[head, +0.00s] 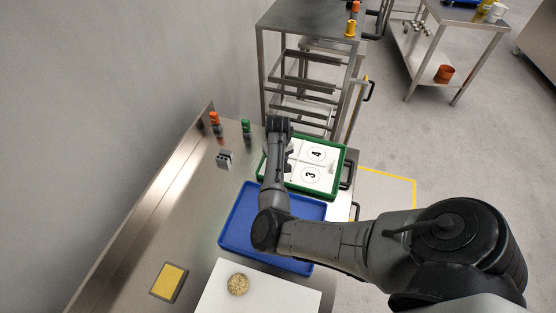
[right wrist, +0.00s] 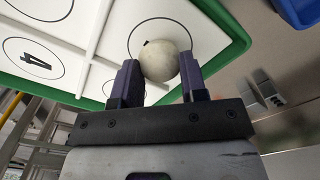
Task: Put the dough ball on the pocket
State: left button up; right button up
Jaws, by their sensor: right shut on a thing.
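The pale dough ball (right wrist: 159,61) is between the fingers of my right gripper (right wrist: 157,70), which is shut on it. In the right wrist view the ball overlaps a printed circle, the pocket (right wrist: 181,24), on the white board; most of that circle's number is hidden. I cannot tell whether the ball touches the board. The white board (head: 326,168) lies in a green tray (head: 318,193), with circles 3 and 4 showing in the head view. There my right arm reaches to the tray's left side and the ball is hidden. My left gripper is not in view.
An empty blue tray (head: 240,222) lies in front of the green tray, under my right arm. A white slab (head: 263,298) with a round speckled piece (head: 238,284), a yellow pad (head: 169,282), a small grey block (head: 224,160) and two bottles (head: 215,123) share the table. A metal rack (head: 308,47) stands behind.

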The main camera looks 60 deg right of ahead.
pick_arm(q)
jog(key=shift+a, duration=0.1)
pick_arm(e)
jog(key=shift+f, duration=0.1)
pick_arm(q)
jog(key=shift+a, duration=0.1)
pick_arm(e)
jog(key=o, duration=0.9)
jog(key=shift+o, duration=0.2)
